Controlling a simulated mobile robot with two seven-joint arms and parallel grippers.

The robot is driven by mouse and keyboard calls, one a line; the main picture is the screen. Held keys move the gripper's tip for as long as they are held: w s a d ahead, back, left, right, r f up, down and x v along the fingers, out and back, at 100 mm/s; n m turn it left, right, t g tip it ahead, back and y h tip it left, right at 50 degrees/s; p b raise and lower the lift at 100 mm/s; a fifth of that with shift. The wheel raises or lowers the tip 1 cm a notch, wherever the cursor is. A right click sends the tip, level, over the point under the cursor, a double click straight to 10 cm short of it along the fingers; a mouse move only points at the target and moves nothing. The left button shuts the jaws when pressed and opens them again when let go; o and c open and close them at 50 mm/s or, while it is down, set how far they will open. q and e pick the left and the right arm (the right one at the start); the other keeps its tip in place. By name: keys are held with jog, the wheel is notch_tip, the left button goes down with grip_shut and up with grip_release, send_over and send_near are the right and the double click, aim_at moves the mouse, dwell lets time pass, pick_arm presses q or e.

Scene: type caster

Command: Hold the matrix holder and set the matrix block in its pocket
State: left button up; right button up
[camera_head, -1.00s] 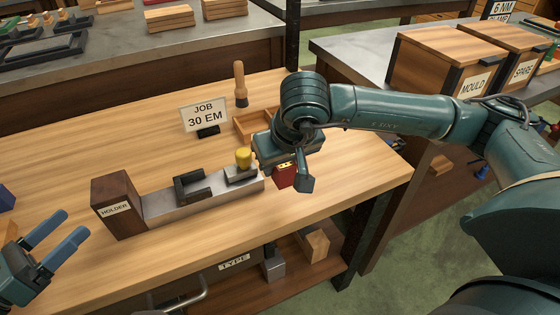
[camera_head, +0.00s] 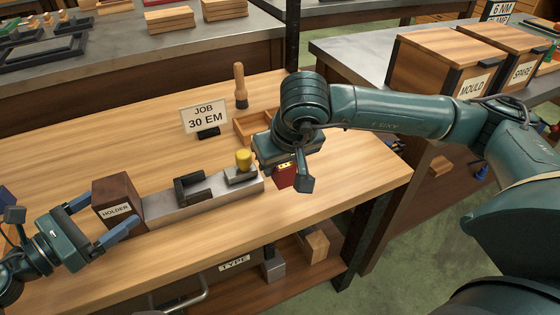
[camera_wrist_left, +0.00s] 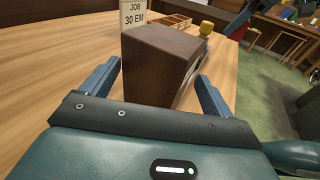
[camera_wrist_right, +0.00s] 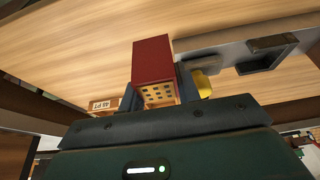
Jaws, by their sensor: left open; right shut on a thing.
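The matrix holder is a long steel bar (camera_head: 205,197) on the table, with a dark wooden end block (camera_head: 121,199) labelled HOLDER, a black U-shaped bracket (camera_head: 190,188) and a yellow knob (camera_head: 243,159). My left gripper (camera_head: 107,212) is open at the wooden end. In the left wrist view the wooden end block (camera_wrist_left: 155,68) stands between its fingertips, with no clear contact. My right gripper (camera_wrist_right: 158,90) is shut on the red matrix block (camera_wrist_right: 153,58), which has a dotted brass face. The block (camera_head: 285,178) is just right of the holder's knob end, partly hidden by the gripper.
A JOB 30 EM sign (camera_head: 204,119), a wooden-handled tool (camera_head: 240,86) and a divided wooden tray (camera_head: 247,128) stand behind the holder. MOULD (camera_head: 435,65) and SPARE (camera_head: 510,50) boxes are on the right bench.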

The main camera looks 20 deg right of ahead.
pick_arm(q)
jog(key=shift+x, duration=1.2)
jog(key=shift+c, duration=0.6)
jog(key=shift+o, duration=0.7)
jog(key=shift+c, duration=0.5)
jog(key=c, duration=0.6)
pick_arm(e)
jog(key=shift+a, duration=0.1)
